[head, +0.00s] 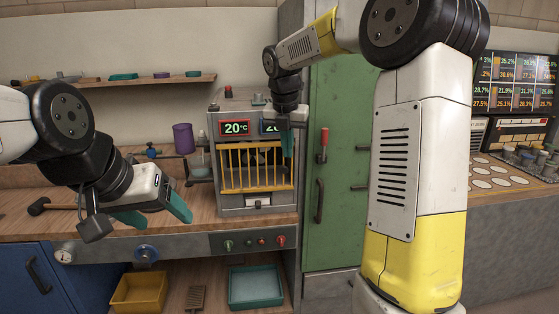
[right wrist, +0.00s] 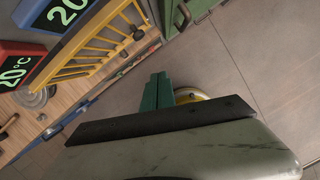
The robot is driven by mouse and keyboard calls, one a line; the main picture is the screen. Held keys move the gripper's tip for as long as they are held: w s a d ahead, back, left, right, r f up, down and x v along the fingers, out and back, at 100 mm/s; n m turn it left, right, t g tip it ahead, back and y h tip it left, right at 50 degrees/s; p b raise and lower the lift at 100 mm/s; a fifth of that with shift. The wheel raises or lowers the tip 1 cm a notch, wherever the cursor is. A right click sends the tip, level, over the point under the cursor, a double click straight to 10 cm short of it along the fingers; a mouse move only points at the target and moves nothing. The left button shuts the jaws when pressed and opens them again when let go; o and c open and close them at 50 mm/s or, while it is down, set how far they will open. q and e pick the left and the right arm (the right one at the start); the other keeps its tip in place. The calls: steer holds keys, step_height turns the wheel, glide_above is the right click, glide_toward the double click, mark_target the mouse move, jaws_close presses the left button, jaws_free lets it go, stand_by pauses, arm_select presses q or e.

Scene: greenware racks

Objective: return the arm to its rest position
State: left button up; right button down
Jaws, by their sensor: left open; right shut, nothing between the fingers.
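My right arm, white and yellow, rises at the right of the head view and bends over to the left. Its gripper (head: 287,145) hangs in front of the upper right of a grey cabinet (head: 257,202) with a yellow barred gate (head: 240,168). In the right wrist view its green fingers (right wrist: 157,92) are together with nothing between them, and the floor shows beyond. My left gripper (head: 155,211) is open and empty, with teal fingers apart, over the front of the wooden counter (head: 200,212).
A tall green locker (head: 335,220) stands right of the grey cabinet. Below are a yellow bin (head: 138,292) and a teal bin (head: 255,288). A wall shelf (head: 150,81) holds small items.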

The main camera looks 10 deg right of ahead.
steer(key=s+d+r+m+t+y, duration=0.1)
steer(key=s+r+m, duration=0.1)
steer(key=s+m, duration=0.5)
steer(key=s+r+m+t, duration=0.1)
steer(key=s+r+m, duration=0.1)
steer(key=s+m, duration=0.55)
steer(key=s+f+m+t+y, duration=0.1)
steer(key=s+f+m, duration=0.3)
steer(key=s+m, duration=0.9)
steer(key=m+y, duration=0.1)
steer(key=m, duration=0.2)
steer(key=shift+s+t, duration=0.25)
steer(key=shift+t, duration=0.05)
steer(key=c, duration=2.1)
jaws_free()
steer(key=shift+d+f, duration=0.1)
